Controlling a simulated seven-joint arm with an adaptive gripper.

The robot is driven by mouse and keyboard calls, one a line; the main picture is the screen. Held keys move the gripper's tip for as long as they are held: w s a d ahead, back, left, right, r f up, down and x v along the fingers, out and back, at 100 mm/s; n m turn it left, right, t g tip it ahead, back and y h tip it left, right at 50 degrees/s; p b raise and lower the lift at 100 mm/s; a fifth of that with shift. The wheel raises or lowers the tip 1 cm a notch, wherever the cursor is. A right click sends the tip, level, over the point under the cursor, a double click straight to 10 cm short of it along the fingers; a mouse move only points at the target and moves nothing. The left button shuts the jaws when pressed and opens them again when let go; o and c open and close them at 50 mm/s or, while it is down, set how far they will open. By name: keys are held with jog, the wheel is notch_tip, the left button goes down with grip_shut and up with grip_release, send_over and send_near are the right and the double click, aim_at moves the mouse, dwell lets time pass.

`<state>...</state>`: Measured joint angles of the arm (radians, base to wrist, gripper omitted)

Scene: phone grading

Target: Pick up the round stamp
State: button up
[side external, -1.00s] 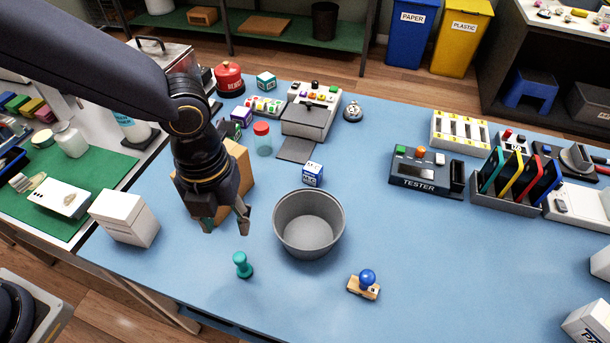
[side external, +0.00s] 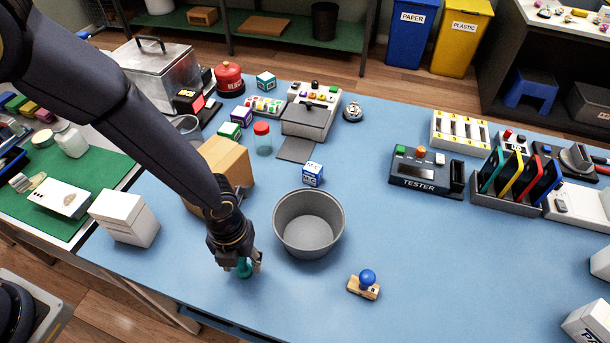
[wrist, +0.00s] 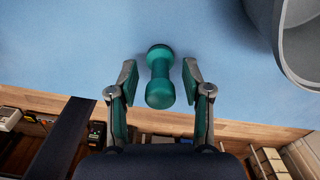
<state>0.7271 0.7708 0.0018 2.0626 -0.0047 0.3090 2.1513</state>
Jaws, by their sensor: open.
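The round stamp is a teal piece with a knob top and a round base; in the side view the stamp (side external: 243,267) stands on the blue table near the front edge, partly hidden by my gripper (side external: 250,268). In the wrist view the stamp (wrist: 160,76) lies between the two fingers of my gripper (wrist: 160,80). The fingers are open, with a gap on each side of the stamp, and do not touch it.
A grey bin (side external: 308,225) stands close to the right of my gripper. A blue-knobbed wooden stamp (side external: 366,284) is farther right. A cardboard box (side external: 224,160) is behind, and a white box (side external: 124,217) is to the left.

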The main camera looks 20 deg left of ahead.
jog(key=shift+f, duration=0.2)
grip_shut()
dwell(0.3)
jog(key=shift+r, duration=0.1)
